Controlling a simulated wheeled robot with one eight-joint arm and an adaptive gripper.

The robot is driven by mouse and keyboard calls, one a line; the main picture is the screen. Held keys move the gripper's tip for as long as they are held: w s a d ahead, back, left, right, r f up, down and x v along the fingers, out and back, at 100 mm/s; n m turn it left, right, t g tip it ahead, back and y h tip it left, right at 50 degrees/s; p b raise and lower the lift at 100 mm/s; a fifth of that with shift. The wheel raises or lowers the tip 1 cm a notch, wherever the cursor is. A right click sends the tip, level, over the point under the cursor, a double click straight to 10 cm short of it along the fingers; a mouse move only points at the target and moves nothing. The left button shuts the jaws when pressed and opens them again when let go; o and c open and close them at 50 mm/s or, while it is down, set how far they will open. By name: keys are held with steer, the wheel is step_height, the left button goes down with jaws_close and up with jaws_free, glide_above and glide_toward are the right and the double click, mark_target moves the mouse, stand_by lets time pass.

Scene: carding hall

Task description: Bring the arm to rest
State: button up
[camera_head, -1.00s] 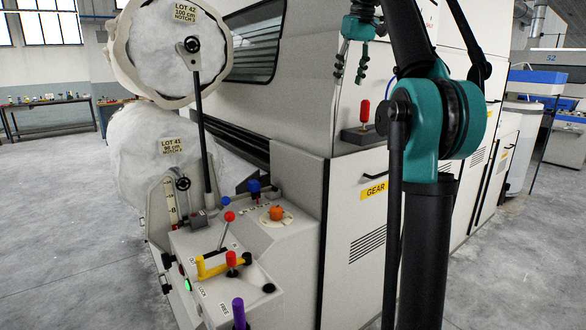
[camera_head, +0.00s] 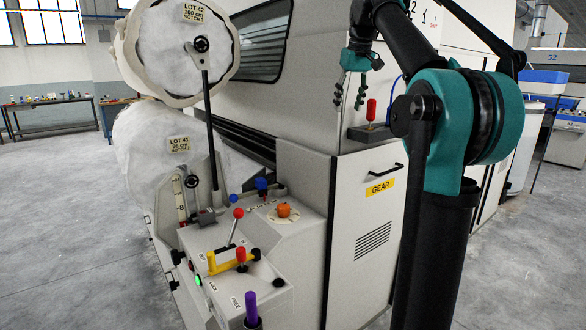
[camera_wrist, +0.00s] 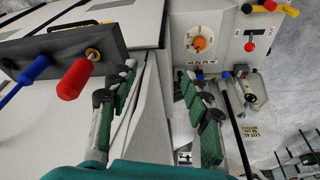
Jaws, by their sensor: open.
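My arm bends at a teal and black elbow joint (camera_head: 470,115) on the right of the head view, with its upper links rising to the top edge. My gripper (camera_head: 350,92) hangs at the end of the arm in front of the cream machine's side (camera_head: 310,110). In the wrist view my gripper (camera_wrist: 158,72) shows two green and dark fingers spread well apart, with nothing between them. It is open and empty. From these frames I cannot tell its exact distance from the machine.
A grey block with a red handle (camera_head: 371,112) stands on a ledge near my gripper; it shows at the wrist view's left too. A control console (camera_head: 290,235) carries several coloured levers and an orange knob (camera_head: 284,209). Fleece rolls stand at left.

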steer(key=s+d+f+m, duration=0.1)
steer(key=s+f, duration=0.3)
steer(key=f, duration=1)
steer(key=s+f+m, duration=0.1)
steer(key=s+f, duration=0.3)
steer(key=f, duration=1)
steer(key=s+d+f+m+t+h, duration=0.1)
steer(key=s+f, duration=2)
steer(key=f, duration=0.1)
steer(key=shift+s+d+f, duration=0.2)
steer(key=shift+s+f, duration=0.15)
steer(key=shift+f, duration=0.05)
